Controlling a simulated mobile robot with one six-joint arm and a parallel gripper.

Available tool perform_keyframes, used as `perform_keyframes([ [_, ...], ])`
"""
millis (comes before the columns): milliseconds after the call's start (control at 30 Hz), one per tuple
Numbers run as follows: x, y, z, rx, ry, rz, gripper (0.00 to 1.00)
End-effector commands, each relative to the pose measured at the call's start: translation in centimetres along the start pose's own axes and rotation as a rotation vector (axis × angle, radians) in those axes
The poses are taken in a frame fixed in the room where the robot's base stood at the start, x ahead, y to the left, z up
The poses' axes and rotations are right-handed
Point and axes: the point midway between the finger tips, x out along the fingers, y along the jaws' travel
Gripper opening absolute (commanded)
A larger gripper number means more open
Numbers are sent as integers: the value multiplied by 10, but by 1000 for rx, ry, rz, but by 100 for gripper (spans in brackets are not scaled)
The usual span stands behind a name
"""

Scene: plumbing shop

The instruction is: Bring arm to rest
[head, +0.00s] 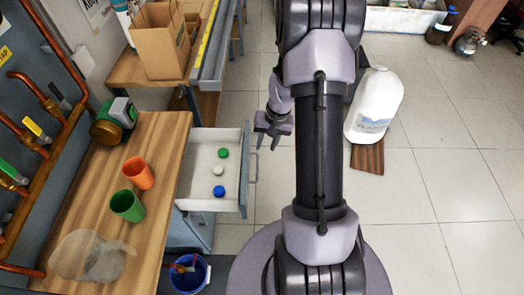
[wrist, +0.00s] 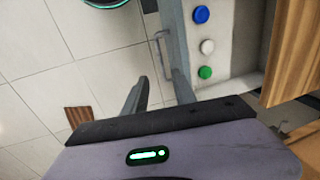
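My gripper (head: 271,138) hangs over the floor just right of the open drawer's front in the head view. In the wrist view its two fingers (wrist: 160,90) are spread apart with nothing between them, close to the drawer handle (wrist: 161,52). The drawer (head: 200,138) is pulled out from under the wooden bench top. It holds a green cap (head: 223,153), a white cap (head: 218,169) and a blue cap (head: 219,190) in a row. My arm stands upright in the middle of the head view and hides part of the floor.
A blue bucket (head: 188,274) stands below. A white jug (head: 374,105) stands right of my arm by a brown board (head: 367,158). Floor at right is clear.

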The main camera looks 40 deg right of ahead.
Motion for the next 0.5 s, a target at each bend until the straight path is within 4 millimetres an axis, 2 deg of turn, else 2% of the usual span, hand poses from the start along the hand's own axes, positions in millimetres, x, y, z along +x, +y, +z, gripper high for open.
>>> perform_keyframes([
  [33,-13,-1,0,0,1,0,32],
  [167,-28,0,0,0,-1,0,32],
  [500,-30,0,0,0,-1,0,32],
])
